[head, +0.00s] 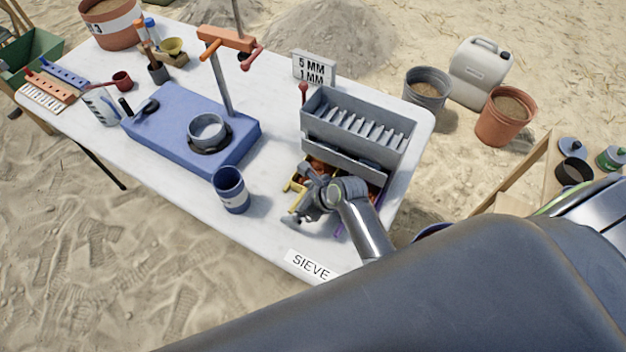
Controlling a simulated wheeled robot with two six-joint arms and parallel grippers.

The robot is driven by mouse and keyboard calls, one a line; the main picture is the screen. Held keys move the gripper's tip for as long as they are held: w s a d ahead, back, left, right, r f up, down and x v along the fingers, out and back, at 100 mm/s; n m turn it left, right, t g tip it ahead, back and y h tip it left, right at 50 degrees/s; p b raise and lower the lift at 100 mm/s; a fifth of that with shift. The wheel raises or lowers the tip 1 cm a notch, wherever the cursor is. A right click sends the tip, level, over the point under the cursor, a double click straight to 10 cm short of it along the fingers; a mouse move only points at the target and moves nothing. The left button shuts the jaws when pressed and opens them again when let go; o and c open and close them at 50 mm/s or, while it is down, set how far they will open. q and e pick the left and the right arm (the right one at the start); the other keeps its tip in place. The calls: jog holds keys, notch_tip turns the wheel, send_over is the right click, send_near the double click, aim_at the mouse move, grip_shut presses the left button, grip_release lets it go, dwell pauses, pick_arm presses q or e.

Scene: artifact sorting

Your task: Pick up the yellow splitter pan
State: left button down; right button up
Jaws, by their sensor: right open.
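The grey riffle splitter (357,128) stands at the right end of the white table. The yellow splitter pan (291,185) is at its front left foot, mostly hidden by my right gripper and the splitter; only parts of its yellow edge show. My right gripper (300,205) is open, right at the yellow pan and in front of the splitter. I cannot tell whether its fingers touch the pan. A purple pan edge (379,200) shows to the right of my gripper. My left gripper is not in view.
A dark blue cup (231,190) stands left of my right gripper, beside the blue base (180,125) with a ring on it. A SIEVE label (310,265) lies at the table's front edge. A size sign (314,69) stands behind the splitter. Bare table lies between cup and label.

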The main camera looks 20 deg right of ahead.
jog(key=shift+x, duration=0.8)
jog(key=c, duration=1)
jog(key=shift+o, duration=0.2)
notch_tip(320, 180, up, 2)
jog(key=p, duration=0.3)
jog(key=shift+r, duration=0.1)
jog(key=shift+r+p, duration=0.7)
jog(key=shift+p, duration=0.35)
